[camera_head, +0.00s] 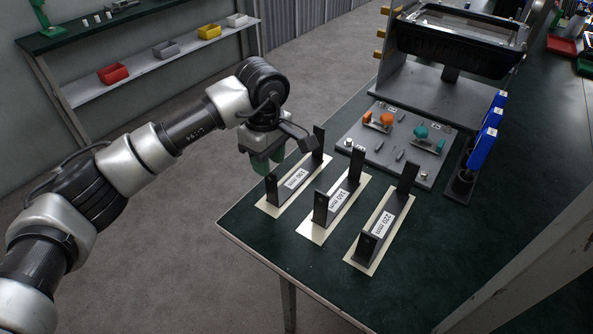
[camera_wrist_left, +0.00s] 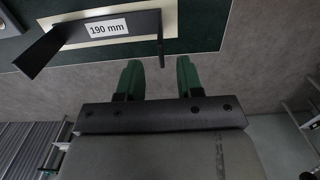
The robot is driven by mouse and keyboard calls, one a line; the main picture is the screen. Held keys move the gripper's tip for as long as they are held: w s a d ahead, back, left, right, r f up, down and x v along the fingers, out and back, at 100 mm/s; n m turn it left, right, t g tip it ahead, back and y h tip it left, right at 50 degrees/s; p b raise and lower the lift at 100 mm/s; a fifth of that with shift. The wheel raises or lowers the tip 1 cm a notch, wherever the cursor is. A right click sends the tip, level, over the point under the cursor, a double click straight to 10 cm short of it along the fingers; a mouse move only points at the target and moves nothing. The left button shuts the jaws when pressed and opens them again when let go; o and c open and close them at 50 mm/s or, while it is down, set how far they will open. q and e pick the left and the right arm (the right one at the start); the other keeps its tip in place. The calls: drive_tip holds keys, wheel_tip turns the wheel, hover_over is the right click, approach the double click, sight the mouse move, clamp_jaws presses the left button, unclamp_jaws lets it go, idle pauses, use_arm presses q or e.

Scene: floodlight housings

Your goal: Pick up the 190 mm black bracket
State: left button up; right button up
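The 190 mm black bracket (camera_head: 318,146) is the leftmost of three U-shaped black brackets on the green bench, with two upright ends and a white label. It stands on a cream strip (camera_head: 272,208) near the bench's left edge. In the left wrist view the bracket (camera_wrist_left: 110,27) and its "190 mm" label lie beyond the fingertips. My left gripper (camera_head: 264,163) is just left of the bracket, by the bench edge. Its green fingers (camera_wrist_left: 159,76) are apart with nothing between them. My right gripper is not in view.
Brackets labelled 160 mm (camera_head: 320,207) and 220 mm (camera_head: 367,246) stand close by on the right. A grey fixture plate (camera_head: 400,152) with orange and teal clamps is behind them. A black floodlight housing (camera_head: 455,48) is at the back. The front bench top is clear.

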use_arm(q)
drive_tip(key=f, duration=0.5)
drive_tip(key=shift+s+d+f, duration=0.1)
drive_tip(key=shift+s+f, duration=0.1)
drive_tip(key=shift+f, duration=0.2)
clamp_jaws()
